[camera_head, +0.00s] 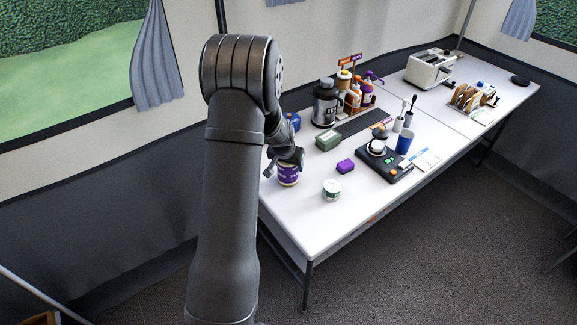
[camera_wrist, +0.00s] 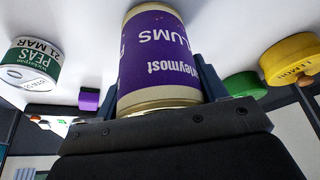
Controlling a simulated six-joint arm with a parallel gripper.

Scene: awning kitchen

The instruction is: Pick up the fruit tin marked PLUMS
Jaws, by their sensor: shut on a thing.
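The PLUMS tin (camera_wrist: 160,62) has a purple label and fills the middle of the wrist view, where its lettering appears upside down. My gripper (camera_wrist: 210,85) is shut on it, with a finger at each side of the tin. In the head view the purple tin (camera_head: 288,176) is at the near left end of the white table, below my gripper (camera_head: 286,160). I cannot tell whether the tin touches the table.
A PEAS tin (camera_wrist: 30,65) and a purple block (camera_wrist: 89,99) are left in the wrist view. A yellow LEMON container (camera_wrist: 290,60) and a green item (camera_wrist: 245,86) are right. A black scale (camera_head: 392,166) stands farther along the table (camera_head: 310,225), whose near front is clear.

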